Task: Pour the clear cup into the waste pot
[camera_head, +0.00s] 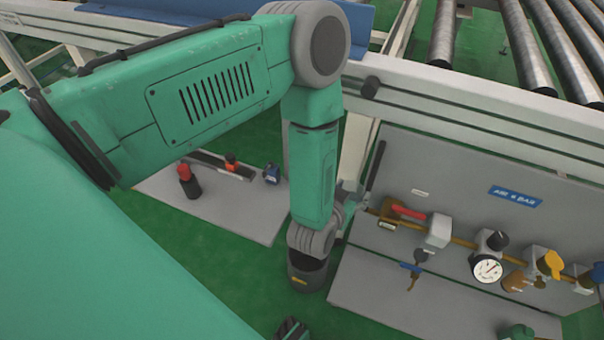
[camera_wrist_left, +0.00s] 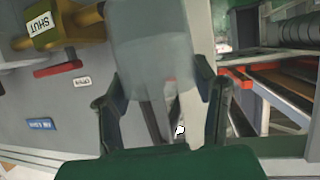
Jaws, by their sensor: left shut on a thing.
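The clear cup (camera_wrist_left: 165,50) is between the fingers of my left gripper (camera_wrist_left: 160,100) in the left wrist view. The gripper is shut on it. In the head view the cup is a faint see-through shape (camera_head: 351,193) beside my left wrist, and the fingers are mostly hidden. A dark round pot with a small yellow mark (camera_head: 308,281), which looks like the waste pot, shows just below that wrist. The wrist partly covers it, and I cannot see its contents. A dark ridged part at the bottom edge may be my right gripper (camera_head: 292,329); its fingers cannot be made out.
A grey panel with a gauge (camera_head: 487,269), valves and a red handle (camera_head: 409,212) stands at the right, close to the cup. A pale conveyor frame (camera_head: 480,107) with steel rollers crosses behind. A grey board (camera_head: 225,207) with small fittings lies left. Green floor shows between.

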